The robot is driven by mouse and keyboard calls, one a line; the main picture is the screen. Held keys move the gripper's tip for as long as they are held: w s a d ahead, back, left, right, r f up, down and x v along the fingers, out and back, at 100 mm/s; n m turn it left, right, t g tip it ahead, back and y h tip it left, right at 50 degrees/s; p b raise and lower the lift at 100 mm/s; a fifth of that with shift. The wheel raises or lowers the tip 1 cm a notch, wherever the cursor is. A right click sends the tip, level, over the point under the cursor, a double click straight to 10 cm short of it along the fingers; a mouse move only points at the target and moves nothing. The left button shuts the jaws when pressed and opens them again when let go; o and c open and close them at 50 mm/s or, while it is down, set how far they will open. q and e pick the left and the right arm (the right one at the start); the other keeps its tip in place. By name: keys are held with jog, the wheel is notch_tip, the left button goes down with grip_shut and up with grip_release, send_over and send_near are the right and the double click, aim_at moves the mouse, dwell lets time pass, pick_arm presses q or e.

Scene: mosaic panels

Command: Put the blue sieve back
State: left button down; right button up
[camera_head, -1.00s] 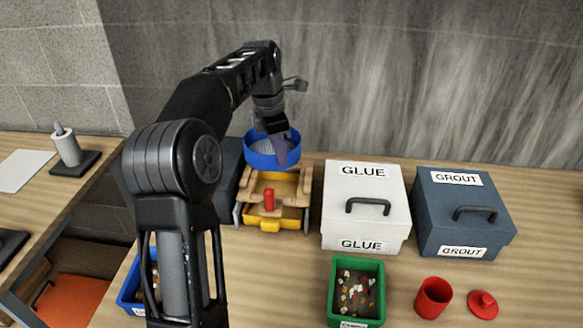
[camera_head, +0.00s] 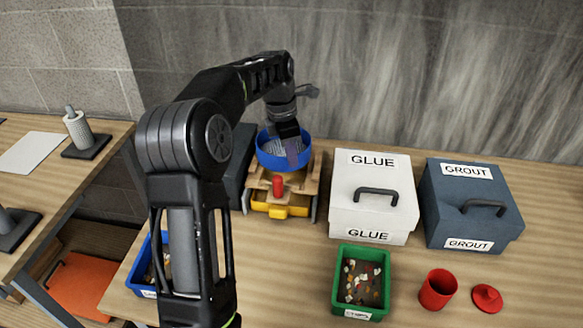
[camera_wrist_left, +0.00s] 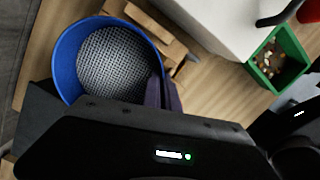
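The blue sieve (camera_head: 283,157), a round blue ring with grey mesh, is over the wooden stand (camera_head: 254,182) at the back of the table. It also shows in the left wrist view (camera_wrist_left: 68,62). My left gripper (camera_head: 296,152) is at the sieve's rim, with its fingers pointing down. In the left wrist view the fingers (camera_wrist_left: 160,92) lie close together on the rim, and the gripper looks shut on it. I cannot tell whether the sieve rests on the stand or hangs just above it. My right gripper is not clearly in view.
A yellow drawer (camera_head: 270,211) and red knob (camera_head: 278,187) are at the stand's front. To the right stand the white GLUE box (camera_head: 345,200) and blue-grey GROUT box (camera_head: 440,215). A green bin (camera_head: 340,285), red cup (camera_head: 437,289) and blue bin (camera_head: 138,268) are nearer.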

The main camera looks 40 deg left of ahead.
aim_at(292, 170)
pick_arm(q)
notch_tip(292, 170, down, 4)
jog(key=shift+p, duration=0.6)
jog(key=shift+f, duration=0.3)
jog(key=c, duration=1.6)
grip_release()
jog(key=shift+c, duration=0.2)
jog(key=shift+f, duration=0.1)
jog(key=r, duration=0.2)
jog(key=r+b, duration=0.1)
jog(key=r, duration=0.1)
jog(key=r+b, duration=0.1)
jog(key=r, duration=0.1)
jog(key=shift+s+a+r, duration=0.35)
jog(key=shift+s+r, duration=0.05)
jog(key=shift+r, duration=0.45)
